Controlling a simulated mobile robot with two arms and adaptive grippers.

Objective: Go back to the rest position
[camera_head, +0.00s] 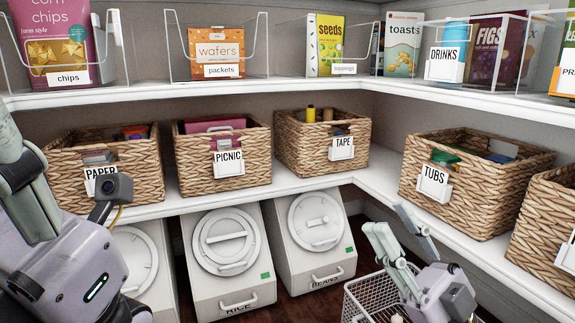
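My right gripper (387,216) is at the lower right, in front of the shelves and above a white wire basket (352,300). Its two pale fingers point up and stand apart, with nothing seen between them. My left arm fills the lower left, close to the camera and in front of the PAPER basket's left side. Part of my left gripper (25,190) shows at the left edge, but its fingertips cannot be made out.
The middle shelf holds wicker baskets: PAPER (142,175), PICNIC (246,140), TAPE (295,155) and TUBS (483,212). Clear bins with packets stand on the upper shelf (270,86). White RICE (240,293) and BEANS (337,272) containers stand below. Dark floor shows between.

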